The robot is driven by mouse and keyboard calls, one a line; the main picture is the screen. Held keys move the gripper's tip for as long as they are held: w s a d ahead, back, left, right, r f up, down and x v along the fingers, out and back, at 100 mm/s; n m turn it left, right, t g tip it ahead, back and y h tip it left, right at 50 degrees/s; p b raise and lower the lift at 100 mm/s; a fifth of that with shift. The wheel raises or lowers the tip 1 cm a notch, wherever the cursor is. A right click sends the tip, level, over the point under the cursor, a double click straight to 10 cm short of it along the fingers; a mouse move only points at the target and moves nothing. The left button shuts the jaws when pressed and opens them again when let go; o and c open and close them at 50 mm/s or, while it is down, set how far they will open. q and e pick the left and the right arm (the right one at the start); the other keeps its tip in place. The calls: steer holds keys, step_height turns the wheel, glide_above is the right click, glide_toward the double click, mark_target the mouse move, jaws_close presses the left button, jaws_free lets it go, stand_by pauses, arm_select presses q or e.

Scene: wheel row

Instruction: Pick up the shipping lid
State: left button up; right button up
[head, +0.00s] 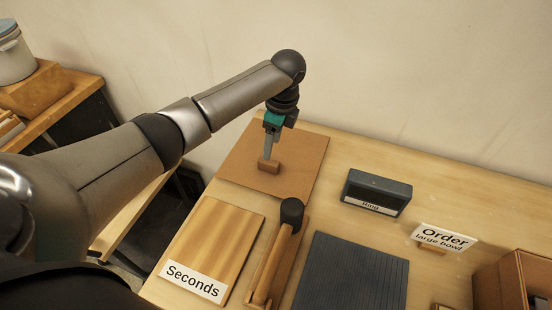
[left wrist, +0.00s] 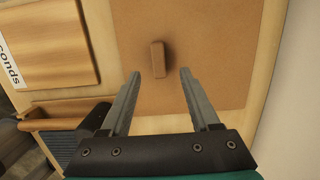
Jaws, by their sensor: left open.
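The shipping lid (head: 305,157) is a flat brown square board lying at the back left of the table. A small brown block handle (head: 269,166) stands up from its middle. The lid fills much of the left wrist view (left wrist: 210,40), with the handle (left wrist: 158,60) just beyond the fingertips and roughly between their lines. My left gripper (head: 268,155) points down above the handle. In the left wrist view its two fingers (left wrist: 160,72) are apart with nothing between them. Whether a finger touches the handle cannot be told. My right gripper does not show.
A wooden board marked "Seconds" (head: 217,235) lies in front of the lid. Beside it is a wooden holder with a dark-headed mallet (head: 280,250). A dark ribbed mat (head: 350,275), a dark labelled box (head: 377,188) and an Order sign (head: 443,237) are to the right.

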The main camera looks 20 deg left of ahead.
mark_target(269, 162)
arm_select(q)
steer(key=f, duration=0.2)
steer(key=shift+a+f, duration=0.2)
steer(key=shift+f, duration=0.1)
steer(key=f, duration=0.1)
steer(key=f+b, duration=0.1)
steer(key=f, duration=0.2)
steer(key=shift+s+a+f+b, duration=0.2)
steer(key=shift+a+b, duration=0.05)
steer(key=shift+b, duration=0.1)
steer(key=shift+f, duration=0.35)
steer(key=shift+a, duration=0.1)
jaws_close()
